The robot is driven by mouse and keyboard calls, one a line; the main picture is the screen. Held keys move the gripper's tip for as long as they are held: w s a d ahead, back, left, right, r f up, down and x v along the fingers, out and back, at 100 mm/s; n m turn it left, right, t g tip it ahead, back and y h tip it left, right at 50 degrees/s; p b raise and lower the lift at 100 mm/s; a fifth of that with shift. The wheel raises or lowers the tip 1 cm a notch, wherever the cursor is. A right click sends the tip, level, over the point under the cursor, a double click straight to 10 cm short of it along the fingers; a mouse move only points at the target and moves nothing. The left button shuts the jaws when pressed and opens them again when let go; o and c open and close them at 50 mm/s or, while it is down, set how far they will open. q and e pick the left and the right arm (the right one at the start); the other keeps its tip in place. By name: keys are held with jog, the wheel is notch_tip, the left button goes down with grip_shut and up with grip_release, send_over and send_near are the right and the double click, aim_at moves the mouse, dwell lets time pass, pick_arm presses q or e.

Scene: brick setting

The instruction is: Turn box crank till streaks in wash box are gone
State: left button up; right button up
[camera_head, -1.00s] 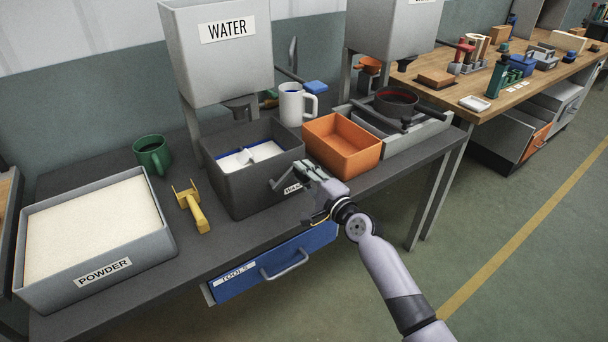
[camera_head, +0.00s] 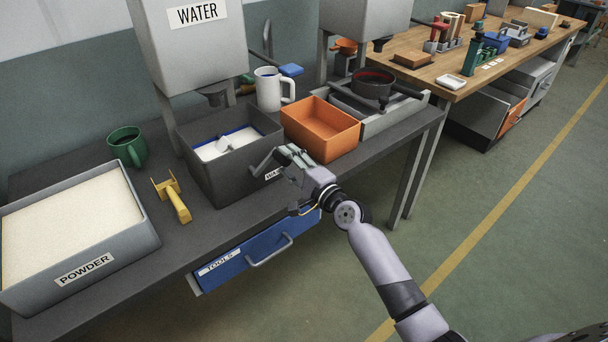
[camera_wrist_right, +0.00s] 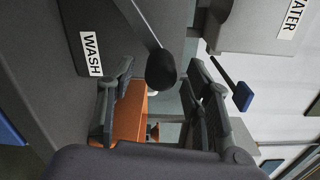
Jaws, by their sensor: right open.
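The dark grey wash box (camera_head: 206,178) stands near the table's front edge, with white contents and some blue along its inside wall. A pale paddle-like piece shows in it; I cannot make out streaks. The grey crank (camera_head: 263,161) sticks out from the box's front wall. In the right wrist view, its dark round knob (camera_wrist_right: 161,70) is between the fingertips of my right gripper (camera_wrist_right: 158,95), and the WASH label (camera_wrist_right: 91,54) is beside it. My right gripper is open around the knob; it also shows in the head view (camera_head: 293,157). My left gripper is out of view.
An orange bin (camera_head: 322,126) stands right of the wash box. A white mug (camera_head: 268,90) and WATER tank (camera_head: 190,45) are behind. A yellow scoop (camera_head: 174,197), green mug (camera_head: 127,146) and POWDER bin (camera_head: 82,272) are at left. A blue drawer (camera_head: 240,258) hangs below.

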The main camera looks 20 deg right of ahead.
jog(key=v, duration=1)
jog(key=shift+r, duration=0.1)
dwell(0.4)
jog(key=s+d+f+n+g+h, duration=0.1)
jog(key=s+f+n+g+h, duration=0.1)
jog(key=f, duration=1)
jog(key=s+d+f+n+g+h, duration=0.1)
jog(key=s+f+n+g, duration=0.15)
jog(key=f, duration=0.95)
jog(key=s+f+n+g+h, duration=0.1)
jog(key=s+f+n+g, duration=0.1)
jog(key=s+f, duration=0.45)
jog(key=s+f+n+g+h, duration=0.15)
jog(key=s+f, duration=0.25)
jog(key=f, duration=0.5)
jog(key=s+f+n+g, duration=0.2)
jog(key=s+f, duration=0.4)
jog(key=s, duration=0.5)
jog(key=s+f+n+g, duration=0.3)
jog(key=s+f+n, duration=0.2)
jog(key=s, duration=0.7)
jog(key=s+f+n+g, duration=0.3)
jog(key=s+f, duration=0.3)
jog(key=s, duration=0.6)
jog(key=shift+d+f+n+h, duration=0.3)
jog(key=shift+d+f+h, duration=0.05)
